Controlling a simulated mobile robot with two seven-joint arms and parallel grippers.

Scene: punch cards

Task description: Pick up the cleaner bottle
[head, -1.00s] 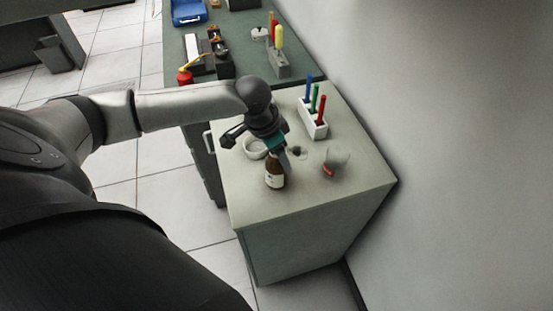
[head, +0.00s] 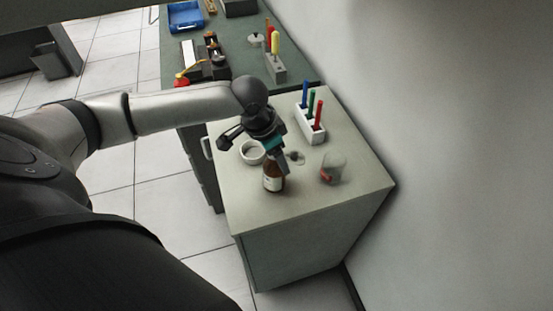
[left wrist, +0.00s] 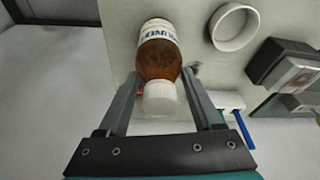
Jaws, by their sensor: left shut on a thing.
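The cleaner bottle (head: 272,180) is brown with a pale label and stands on the small cabinet top near its front. In the left wrist view the brown bottle (left wrist: 160,52) shows its white cap (left wrist: 160,98) between the fingers. My left gripper (head: 277,165) reaches down onto the bottle from above and behind. In the wrist view its two fingers (left wrist: 160,90) flank the bottle at the cap and neck, shut on it. Whether the bottle's base touches the top is hard to tell. My right gripper is in neither view.
A white dish (head: 252,152) sits just left of the bottle. A white holder with markers (head: 312,128) stands behind, and a clear cup with something red (head: 333,168) stands to the right. A wall bounds the right side. The front of the cabinet top (head: 300,205) is clear.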

